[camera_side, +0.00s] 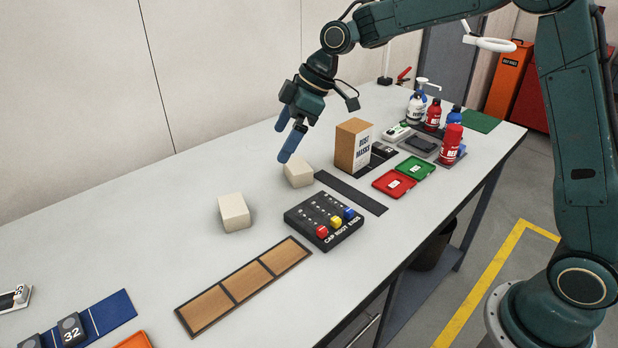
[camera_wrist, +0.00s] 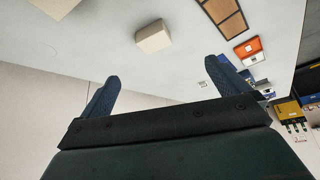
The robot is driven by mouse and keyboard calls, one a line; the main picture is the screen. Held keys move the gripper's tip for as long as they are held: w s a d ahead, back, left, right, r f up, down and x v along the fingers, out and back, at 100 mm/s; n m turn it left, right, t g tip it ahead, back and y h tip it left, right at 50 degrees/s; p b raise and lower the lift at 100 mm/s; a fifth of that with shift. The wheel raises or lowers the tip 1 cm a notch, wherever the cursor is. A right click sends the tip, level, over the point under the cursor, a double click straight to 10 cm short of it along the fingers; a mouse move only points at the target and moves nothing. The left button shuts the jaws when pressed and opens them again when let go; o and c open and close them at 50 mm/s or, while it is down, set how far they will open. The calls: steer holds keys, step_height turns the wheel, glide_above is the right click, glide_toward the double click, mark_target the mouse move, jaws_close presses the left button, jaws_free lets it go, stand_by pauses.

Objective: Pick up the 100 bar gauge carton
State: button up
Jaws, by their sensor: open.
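Two plain beige boxes stand on the table, and no "100 bar" marking is readable on either. The left box (camera_side: 234,212) shows in the side view, with the right box (camera_side: 298,173) farther back. In the wrist view one box (camera_wrist: 153,37) sits beyond and between the fingers, and another (camera_wrist: 55,7) is cut by the top edge. My gripper (camera_side: 283,142) is open and empty. It hangs tilted above the table, by the right box in the side view and apart from both boxes. Its two blue fingers (camera_wrist: 168,72) show spread in the wrist view.
A tall brown carton (camera_side: 353,146) stands right of the boxes. A black cap tray (camera_side: 324,222) and a brown-panelled tray (camera_side: 243,287) lie in front. Red and green trays (camera_side: 404,177), and bottles (camera_side: 433,114) are farther right. The table's left back is clear.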

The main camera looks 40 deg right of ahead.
mark_target(235, 204)
steer(key=w+a+f+n+y, duration=0.1)
steer(key=w+a+f+n, duration=0.1)
steer(key=w+f, duration=0.4)
step_height(235, 204, down, 2)
steer(key=shift+a+f+n+g, duration=0.15)
steer(key=shift+a+n+g, duration=0.1)
steer(key=shift+n+g, duration=0.15)
steer(key=shift+w+f+y, duration=0.1)
steer(key=shift+w+y, duration=0.05)
steer(key=shift+y, duration=0.15)
steer(key=x, duration=0.7)
steer(key=shift+f, duration=0.1)
steer(key=shift+w+a+f, duration=0.1)
steer(key=shift+a+f, duration=0.2)
steer(key=shift+f, duration=0.25)
steer(key=shift+x, duration=2.6)
steer(key=shift+w+r, duration=0.1)
steer(key=shift+w, duration=0.05)
